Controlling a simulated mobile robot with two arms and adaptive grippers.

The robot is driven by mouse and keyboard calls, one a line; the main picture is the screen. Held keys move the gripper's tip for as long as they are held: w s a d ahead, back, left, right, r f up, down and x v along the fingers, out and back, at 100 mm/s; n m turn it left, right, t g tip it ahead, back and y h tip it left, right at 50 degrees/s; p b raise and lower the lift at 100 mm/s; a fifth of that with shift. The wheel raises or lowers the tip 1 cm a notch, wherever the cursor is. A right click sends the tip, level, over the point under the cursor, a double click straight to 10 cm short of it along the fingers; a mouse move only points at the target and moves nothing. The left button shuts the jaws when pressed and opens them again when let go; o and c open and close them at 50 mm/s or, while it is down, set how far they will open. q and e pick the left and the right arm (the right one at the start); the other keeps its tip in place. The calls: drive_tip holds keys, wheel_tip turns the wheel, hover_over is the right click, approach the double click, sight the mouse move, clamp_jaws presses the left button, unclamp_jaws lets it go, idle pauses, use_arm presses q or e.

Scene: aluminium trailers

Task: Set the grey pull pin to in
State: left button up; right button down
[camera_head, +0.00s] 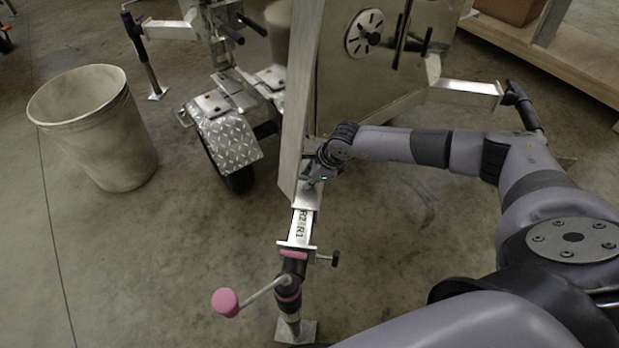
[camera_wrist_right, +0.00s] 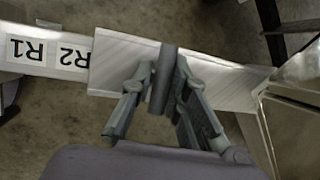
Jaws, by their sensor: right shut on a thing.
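The grey pull pin (camera_wrist_right: 163,80) shows in the right wrist view as a dark grey cylinder standing against the pale metal sleeve (camera_wrist_right: 115,62) of the beam. My right gripper (camera_wrist_right: 164,88) has its two fingers on either side of the pin and is shut on it. In the head view my right gripper (camera_head: 314,178) is at the beam, just behind the R1 and R2 labels. The pin itself cannot be made out there, and how deep it sits cannot be told. My left gripper is not in view.
The labelled beam (camera_head: 301,228) ends at a jack with a pink-knobbed crank (camera_head: 225,302) in front. A tall metal panel (camera_head: 299,105) rises left of my right gripper. A trailer wheel and fender (camera_head: 228,140) stand behind left. A bin (camera_head: 100,135) stands further left, with bare floor between.

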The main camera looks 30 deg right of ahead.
drive_tip(key=shift+w+d, duration=0.1)
drive_tip(key=shift+d, duration=0.1)
drive_tip(key=c, duration=1.6)
unclamp_jaws()
drive_tip(key=shift+f, duration=0.2)
drive_tip(key=shift+r, duration=0.1)
drive_tip(key=v, duration=1.2)
drive_tip(key=shift+a, duration=0.1)
